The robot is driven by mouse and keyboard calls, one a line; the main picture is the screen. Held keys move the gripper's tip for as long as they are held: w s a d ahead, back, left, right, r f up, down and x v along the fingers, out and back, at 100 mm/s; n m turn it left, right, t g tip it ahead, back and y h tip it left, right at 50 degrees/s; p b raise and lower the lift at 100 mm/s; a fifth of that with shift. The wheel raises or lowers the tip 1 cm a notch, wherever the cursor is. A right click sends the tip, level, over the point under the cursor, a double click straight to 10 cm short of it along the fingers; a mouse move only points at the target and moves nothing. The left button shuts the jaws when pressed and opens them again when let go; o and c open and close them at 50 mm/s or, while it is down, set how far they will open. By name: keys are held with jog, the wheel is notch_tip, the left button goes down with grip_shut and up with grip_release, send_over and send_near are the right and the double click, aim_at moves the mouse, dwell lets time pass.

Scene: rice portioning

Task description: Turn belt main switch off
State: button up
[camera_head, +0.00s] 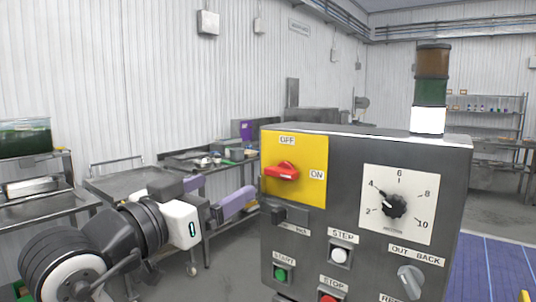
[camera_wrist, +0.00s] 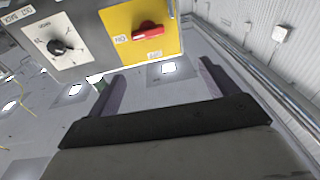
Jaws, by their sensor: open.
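The belt main switch is a red rotary handle (camera_head: 281,171) on a yellow plate (camera_head: 309,156) at the upper left of a grey control box (camera_head: 345,185). The plate reads OFF at the top and ON at the right. The handle lies about horizontal, in line with the ON label. The wrist view shows the handle (camera_wrist: 147,30) upside down at the top, beyond the fingertips. My gripper (camera_head: 229,189) is open and empty, its purple fingers left of the box, apart from the handle. It also shows in the wrist view (camera_wrist: 162,72).
The box also carries a black numbered dial (camera_head: 394,206), a black lever switch (camera_head: 290,215), a grey selector knob (camera_head: 410,281), and STEP, START and STOP buttons. A signal tower (camera_head: 430,90) stands on top. Metal tables (camera_head: 130,182) line the wall behind my arm.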

aim_at(278, 174)
jog(key=shift+m+g, duration=0.4)
jog(key=shift+g, duration=0.4)
jog(key=p+x, duration=0.1)
jog(key=x, duration=0.3)
jog(key=p+x, duration=0.2)
jog(key=x, duration=0.2)
jog(key=d+p+x, duration=0.1)
jog(key=x, duration=0.3)
jog(key=shift+s+d+f+p, duration=0.1)
jog(key=shift+d+f+p, duration=0.15)
jog(key=shift+p, duration=0.1)
jog(key=shift+x, duration=0.8)
jog(key=shift+c, duration=0.2)
jog(key=c, duration=0.9)
